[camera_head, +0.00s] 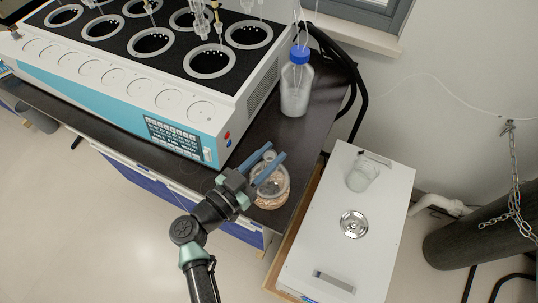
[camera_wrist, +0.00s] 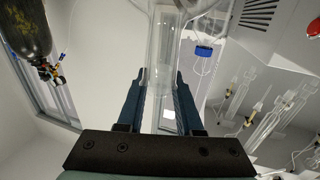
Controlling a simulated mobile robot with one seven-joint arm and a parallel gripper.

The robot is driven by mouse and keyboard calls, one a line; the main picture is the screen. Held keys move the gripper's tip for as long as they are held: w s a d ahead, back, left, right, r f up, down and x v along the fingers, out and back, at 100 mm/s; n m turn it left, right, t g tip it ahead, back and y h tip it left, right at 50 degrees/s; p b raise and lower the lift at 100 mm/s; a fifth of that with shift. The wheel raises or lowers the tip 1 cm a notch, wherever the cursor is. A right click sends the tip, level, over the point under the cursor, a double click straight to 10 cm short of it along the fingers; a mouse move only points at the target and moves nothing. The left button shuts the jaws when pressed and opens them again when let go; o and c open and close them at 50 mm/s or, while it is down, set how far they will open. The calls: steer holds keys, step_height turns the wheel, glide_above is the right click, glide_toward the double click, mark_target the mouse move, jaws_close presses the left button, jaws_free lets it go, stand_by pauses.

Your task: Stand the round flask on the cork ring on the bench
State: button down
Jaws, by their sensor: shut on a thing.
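The round flask (camera_head: 271,183) is clear glass at the front right corner of the dark bench. My gripper (camera_head: 274,153) is shut on its neck, with one blue finger on each side. In the wrist view the clear neck (camera_wrist: 162,60) runs between the fingers (camera_wrist: 162,98). The tan cork ring (camera_head: 269,203) shows below the flask's bulb, on the bench near its edge. The flask looks to be over or in the ring; I cannot tell whether it rests on it. The flask hides part of the ring.
A white and teal distiller (camera_head: 130,95) with several round wells fills the bench to the left. A blue-capped bottle (camera_head: 295,90) stands behind the flask. A white cabinet (camera_head: 345,245) with a glass beaker (camera_head: 362,176) stands at the right. The dark bench (camera_head: 310,125) is bare between flask and bottle.

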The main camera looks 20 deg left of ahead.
steer(key=shift+f, duration=0.65)
stand_by(0.7)
steer(key=shift+c, duration=2.4)
jaws_free()
steer(key=shift+s, duration=0.1)
steer(key=v, duration=1.2)
steer(key=shift+s+a+b, duration=0.2)
steer(key=shift+s+b, duration=0.15)
steer(key=shift+r, duration=0.1)
